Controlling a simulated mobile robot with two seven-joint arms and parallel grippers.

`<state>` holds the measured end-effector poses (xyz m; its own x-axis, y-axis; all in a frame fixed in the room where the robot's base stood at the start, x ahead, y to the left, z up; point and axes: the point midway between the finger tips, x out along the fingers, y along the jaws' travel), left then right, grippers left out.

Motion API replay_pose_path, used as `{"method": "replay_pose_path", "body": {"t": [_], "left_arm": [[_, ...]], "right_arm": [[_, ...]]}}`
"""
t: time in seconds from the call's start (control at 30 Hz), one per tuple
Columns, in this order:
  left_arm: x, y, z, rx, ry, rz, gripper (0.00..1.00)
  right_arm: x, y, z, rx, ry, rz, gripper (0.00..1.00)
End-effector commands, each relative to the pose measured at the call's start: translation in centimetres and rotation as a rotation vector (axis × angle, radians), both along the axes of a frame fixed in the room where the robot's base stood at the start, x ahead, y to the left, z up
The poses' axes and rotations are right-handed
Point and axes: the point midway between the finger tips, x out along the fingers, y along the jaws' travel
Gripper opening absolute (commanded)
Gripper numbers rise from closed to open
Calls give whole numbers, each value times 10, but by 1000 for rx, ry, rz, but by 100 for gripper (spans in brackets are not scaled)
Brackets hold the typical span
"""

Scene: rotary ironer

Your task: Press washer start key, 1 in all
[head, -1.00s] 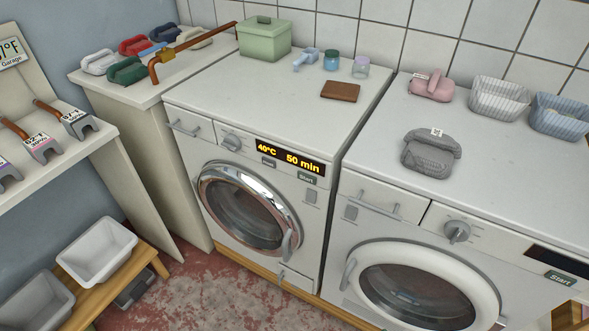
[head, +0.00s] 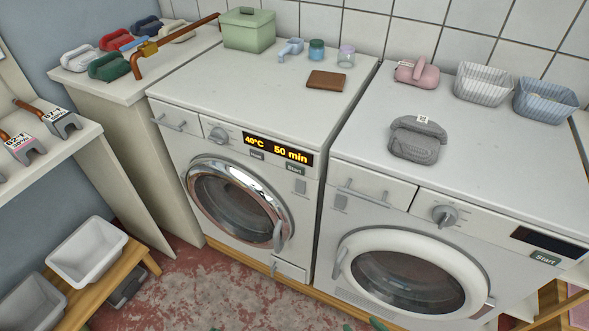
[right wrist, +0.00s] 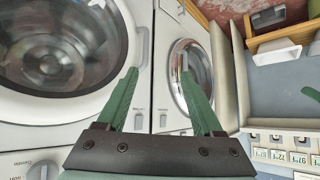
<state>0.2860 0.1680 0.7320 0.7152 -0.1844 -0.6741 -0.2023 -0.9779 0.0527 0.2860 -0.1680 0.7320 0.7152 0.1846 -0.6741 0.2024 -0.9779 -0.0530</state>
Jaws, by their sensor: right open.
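The left washer (head: 218,143) has a lit display (head: 278,150) reading 40°C and 50 min. Its Start key (head: 295,170) sits just below the display's right part. The right machine (head: 385,190) has a dark display and its own Start key (head: 545,258). My right gripper (head: 363,325) shows only as green fingertips at the bottom edge, in front of the right machine and well away from both keys. In the right wrist view its green fingers (right wrist: 158,72) are apart and empty, with both round doors beyond. My left gripper is not in view.
On the washers stand a green box (head: 249,31), a brown wallet-like item (head: 327,80), a grey folded bundle (head: 418,139) and two baskets (head: 484,84). A wooden bench with a white tub (head: 87,252) stands at lower left. The red floor between is clear.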

Motion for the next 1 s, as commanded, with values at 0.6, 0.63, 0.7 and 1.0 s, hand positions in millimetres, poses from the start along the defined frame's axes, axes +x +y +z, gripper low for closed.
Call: {"method": "replay_pose_path", "body": {"t": [0.6,0.63,0.7,1.0], "left_arm": [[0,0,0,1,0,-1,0],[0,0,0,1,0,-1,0],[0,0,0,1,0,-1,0],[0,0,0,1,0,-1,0]], "right_arm": [[0,0,0,1,0,-1,0],[0,0,0,1,0,-1,0],[0,0,0,1,0,-1,0],[0,0,0,1,0,-1,0]]}}
